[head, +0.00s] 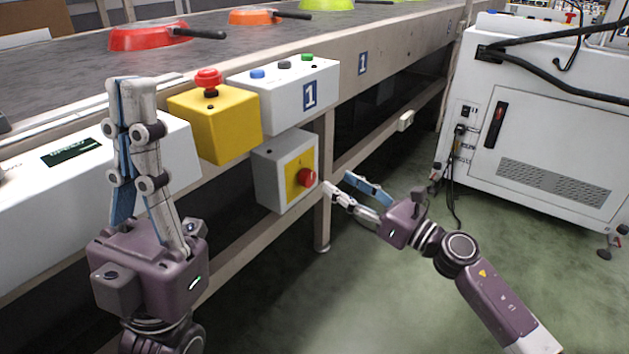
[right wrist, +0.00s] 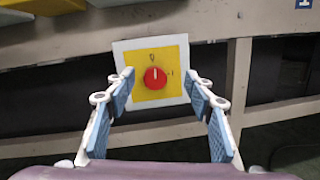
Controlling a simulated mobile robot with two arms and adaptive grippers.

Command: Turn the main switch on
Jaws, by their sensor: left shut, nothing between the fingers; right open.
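The main switch is a red rotary knob (head: 307,177) on a yellow plate (head: 293,181) on the front of a grey-white box (head: 268,180) under the conveyor edge. In the right wrist view the knob (right wrist: 155,77) sits ahead between the fingers, its white mark pointing up toward the "0"; a "1" is to its right. My right gripper (head: 345,187) is open, in front of the knob and apart from it. My left gripper (head: 132,85) is shut and empty, raised upright at the left, in front of the conveyor.
A yellow box with a red emergency button (head: 209,80) and a white button box (head: 290,90) are above the switch. Red (head: 150,36), orange (head: 255,16) and green pans lie on the belt. A conveyor leg (head: 323,200) stands right of the switch. A white cabinet (head: 540,140) is at right.

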